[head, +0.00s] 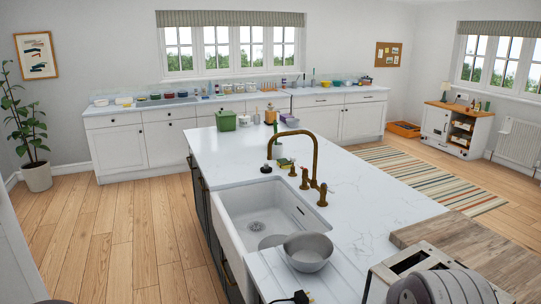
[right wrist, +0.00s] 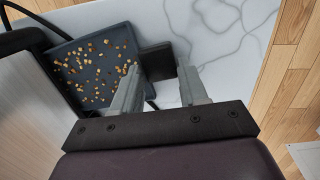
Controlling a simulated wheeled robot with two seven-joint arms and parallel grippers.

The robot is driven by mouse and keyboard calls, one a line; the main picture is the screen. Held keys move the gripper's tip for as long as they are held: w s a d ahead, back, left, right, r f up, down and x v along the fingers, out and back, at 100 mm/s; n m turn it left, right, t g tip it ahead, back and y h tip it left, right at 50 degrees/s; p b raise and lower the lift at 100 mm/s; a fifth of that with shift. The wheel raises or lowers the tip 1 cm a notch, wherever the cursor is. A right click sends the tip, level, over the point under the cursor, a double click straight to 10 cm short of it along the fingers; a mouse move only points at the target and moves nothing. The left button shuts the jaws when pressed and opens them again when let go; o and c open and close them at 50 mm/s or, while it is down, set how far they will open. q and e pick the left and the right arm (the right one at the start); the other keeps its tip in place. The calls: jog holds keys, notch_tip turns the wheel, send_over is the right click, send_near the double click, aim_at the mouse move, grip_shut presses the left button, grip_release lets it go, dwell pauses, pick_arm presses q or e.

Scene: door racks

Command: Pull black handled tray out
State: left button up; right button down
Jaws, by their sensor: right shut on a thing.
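The dark grey tray (right wrist: 75,100) shows in the right wrist view at upper left, with many small golden cubes scattered on it. Its black handle (right wrist: 156,60) extends from the tray's right side, over white marble. My right gripper (right wrist: 160,74) has its two grey fingers on either side of the black handle and is shut on it. The fingers and the dark gripper body hide part of the handle and the tray's near edge. I cannot make out the tray in the head view. My left gripper is in neither view.
A pale panel (right wrist: 25,105) stands close to the tray's left in the right wrist view. In the head view, the marble island (head: 350,200) holds a sink (head: 262,215), brass tap (head: 286,145), metal bowl (head: 308,252) and wooden board (head: 480,245). Much of the island top is bare.

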jog(key=shift+s+a+b, duration=0.15)
jog(key=shift+s+a, duration=0.65)
jog(key=shift+a, duration=0.7)
jog(key=shift+s+a+b, duration=0.15)
jog(key=shift+s+a, duration=0.7)
jog(key=shift+a, duration=0.6)
jog(key=shift+s+a+b, duration=0.15)
jog(key=shift+s+a, duration=0.65)
jog(key=shift+a, duration=0.7)
